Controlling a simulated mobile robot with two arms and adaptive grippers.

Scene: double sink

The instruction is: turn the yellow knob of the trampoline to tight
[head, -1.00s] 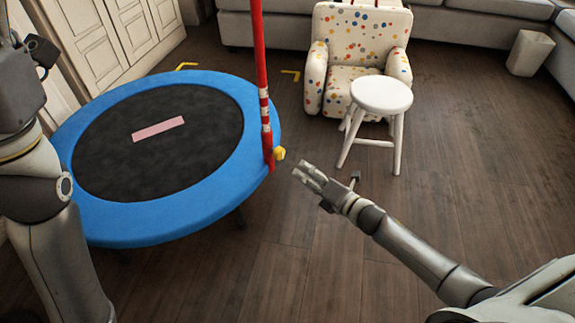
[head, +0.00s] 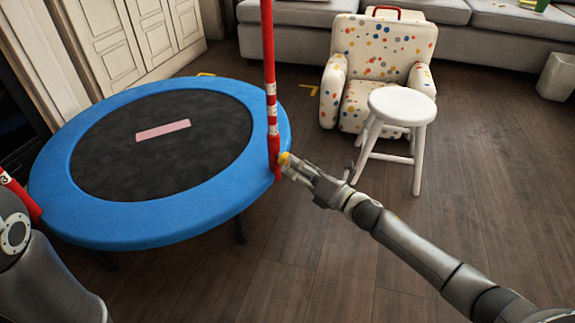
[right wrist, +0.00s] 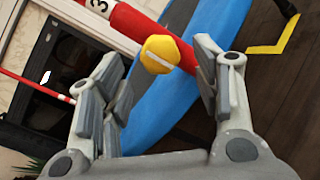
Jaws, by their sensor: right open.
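The yellow knob (head: 284,157) sits low on the red post (head: 272,120) at the right rim of the blue trampoline (head: 150,233). My right gripper (head: 291,166) is at the knob, coming from the right. In the right wrist view, the faceted knob (right wrist: 160,54) shows between the spread fingers of the open gripper (right wrist: 164,75), near their tips. Gaps show on both sides there; I cannot tell whether any finger touches it. Part of my left arm shows at the lower left in the head view; its gripper is out of view.
A white stool (head: 402,105) and a dotted armchair (head: 378,60) stand right of the trampoline, beyond my right arm. Another red post (head: 18,196) shows at the left edge. A pink strip (head: 163,130) lies on the trampoline. The wooden floor in front is clear.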

